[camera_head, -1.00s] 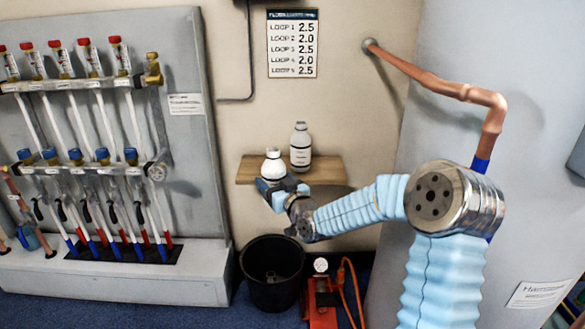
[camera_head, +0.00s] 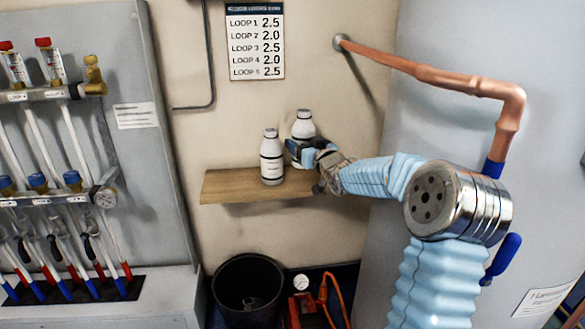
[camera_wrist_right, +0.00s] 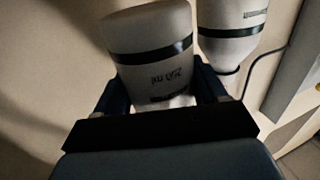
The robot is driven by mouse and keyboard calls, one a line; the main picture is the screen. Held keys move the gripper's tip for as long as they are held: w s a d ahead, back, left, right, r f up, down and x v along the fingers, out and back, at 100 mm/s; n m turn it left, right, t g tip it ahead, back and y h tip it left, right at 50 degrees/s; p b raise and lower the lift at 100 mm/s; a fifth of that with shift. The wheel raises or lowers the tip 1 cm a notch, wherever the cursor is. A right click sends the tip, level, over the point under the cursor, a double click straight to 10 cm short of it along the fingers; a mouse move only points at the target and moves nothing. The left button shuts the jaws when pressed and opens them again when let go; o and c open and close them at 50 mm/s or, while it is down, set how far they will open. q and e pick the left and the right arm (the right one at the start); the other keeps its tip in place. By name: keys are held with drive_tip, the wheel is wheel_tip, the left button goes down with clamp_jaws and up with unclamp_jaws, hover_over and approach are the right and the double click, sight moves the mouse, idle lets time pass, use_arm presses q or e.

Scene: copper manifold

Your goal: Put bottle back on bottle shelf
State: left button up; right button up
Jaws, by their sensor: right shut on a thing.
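My right gripper (camera_head: 306,150) is shut on a white bottle (camera_head: 303,125) with a dark band, at the right part of the wooden bottle shelf (camera_head: 240,188). The gripper hides the bottle's lower part, so I cannot tell whether it touches the shelf. A second white bottle (camera_head: 271,157) stands upright on the shelf, just left of the held one. In the right wrist view, the held bottle (camera_wrist_right: 150,50) sits between the fingers and appears upside down; the other bottle (camera_wrist_right: 228,35) is to its right. My left gripper is not in view.
The shelf's left part is bare. A black bucket (camera_head: 248,290) stands on the floor below, beside a red device (camera_head: 300,310) with an orange hose. A copper pipe (camera_head: 430,72) runs above right. A pipe manifold (camera_head: 60,195) is at left.

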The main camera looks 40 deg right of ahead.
drive_tip(key=shift+f+b, duration=0.4)
drive_tip(key=shift+f, duration=2.35)
drive_tip(key=shift+f, duration=0.15)
drive_tip(key=o, duration=0.8)
drive_tip(key=shift+o, duration=0.2)
